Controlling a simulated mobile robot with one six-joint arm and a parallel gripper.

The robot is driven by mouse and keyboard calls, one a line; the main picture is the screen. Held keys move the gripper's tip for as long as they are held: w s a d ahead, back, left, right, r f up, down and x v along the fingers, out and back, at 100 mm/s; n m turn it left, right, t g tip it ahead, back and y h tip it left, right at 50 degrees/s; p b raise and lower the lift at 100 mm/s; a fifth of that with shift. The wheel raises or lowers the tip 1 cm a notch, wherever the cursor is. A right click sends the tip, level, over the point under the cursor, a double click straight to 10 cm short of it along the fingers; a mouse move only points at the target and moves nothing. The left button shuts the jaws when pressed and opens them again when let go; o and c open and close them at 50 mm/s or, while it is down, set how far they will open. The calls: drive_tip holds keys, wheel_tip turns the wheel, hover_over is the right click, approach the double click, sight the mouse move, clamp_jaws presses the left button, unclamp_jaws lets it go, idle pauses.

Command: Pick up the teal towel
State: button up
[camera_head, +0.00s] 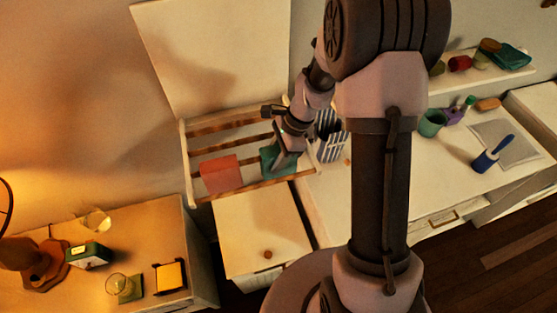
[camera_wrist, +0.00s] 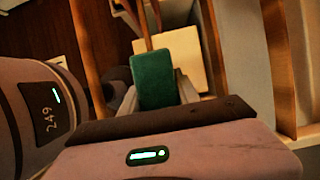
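The teal towel (camera_head: 267,161) is at the wooden rack in the head view, beside the red towel, partly hidden by my gripper (camera_head: 285,158). In the wrist view the teal towel (camera_wrist: 168,72) appears as a compact block directly in front of my gripper (camera_wrist: 160,98). The pale fingers flank it, one on each side. I see no clear gap between fingers and towel, but I cannot tell whether they press on it. The towel's underside and its contact with the bars are hidden.
A red folded towel (camera_head: 221,174) lies on the rack (camera_head: 187,172). A blue-and-white striped holder (camera_head: 331,140) stands close to the right of my gripper. A white cabinet (camera_head: 262,230) is below. A wooden table (camera_head: 150,245) with small items is at lower left.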

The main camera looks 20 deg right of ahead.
clamp_jaws()
drive_tip(key=shift+r, duration=0.1)
wheel_tip(320, 180, up, 18)
drive_tip(key=p, duration=0.2)
drive_tip(key=shift+p, duration=0.3)
wheel_tip(320, 180, up, 15)
drive_tip(key=p, duration=1.2)
drive_tip(key=shift+p, duration=0.35)
